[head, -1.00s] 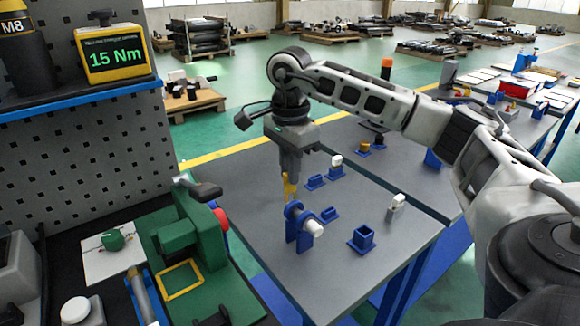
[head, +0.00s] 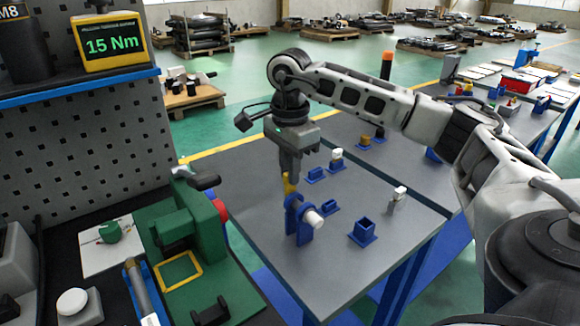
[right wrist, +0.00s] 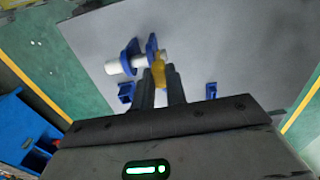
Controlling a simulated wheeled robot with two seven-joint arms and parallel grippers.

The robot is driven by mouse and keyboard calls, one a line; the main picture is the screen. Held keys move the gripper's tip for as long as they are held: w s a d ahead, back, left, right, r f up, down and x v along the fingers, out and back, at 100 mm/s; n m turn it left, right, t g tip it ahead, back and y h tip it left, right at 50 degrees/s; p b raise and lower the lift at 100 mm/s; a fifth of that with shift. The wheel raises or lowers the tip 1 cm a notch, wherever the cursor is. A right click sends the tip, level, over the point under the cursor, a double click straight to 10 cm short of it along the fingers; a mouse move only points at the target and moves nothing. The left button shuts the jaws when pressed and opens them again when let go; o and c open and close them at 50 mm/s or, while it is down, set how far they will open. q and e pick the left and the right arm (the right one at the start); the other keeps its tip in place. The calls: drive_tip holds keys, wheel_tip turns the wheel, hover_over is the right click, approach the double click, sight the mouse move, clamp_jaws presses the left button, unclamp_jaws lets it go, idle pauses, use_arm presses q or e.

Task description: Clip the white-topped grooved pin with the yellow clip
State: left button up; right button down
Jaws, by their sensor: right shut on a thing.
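My right gripper (head: 289,172) is shut on the yellow clip (head: 289,184) and points down just above the blue pin stand (head: 293,225). The grooved pin lies horizontally in the stand, with its white top (head: 314,217) facing right. In the right wrist view the yellow clip (right wrist: 158,72) is at the tips of the gripper fingers (right wrist: 163,78), beside the blue uprights (right wrist: 130,50) and close to the pin's white top (right wrist: 113,67). I cannot tell whether the clip touches the pin; the groove is not clear. My left gripper is not in view.
Small blue holders (head: 330,207) stand on the grey table (head: 375,270), with an open blue socket (head: 364,232) near its front. A white-topped piece (head: 399,194) stands to the right. A green fixture (head: 185,235) is at the left. The table front is clear.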

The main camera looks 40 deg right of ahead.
drive_tip(key=shift+f+b, duration=0.3)
drive_tip(key=shift+f, duration=0.2)
drive_tip(key=c, duration=1.3)
unclamp_jaws()
drive_tip(key=shift+c, duration=0.2)
drive_tip(key=shift+r, duration=0.1)
drive_tip(key=shift+r+p, duration=2.2)
drive_tip(key=shift+r, duration=0.3)
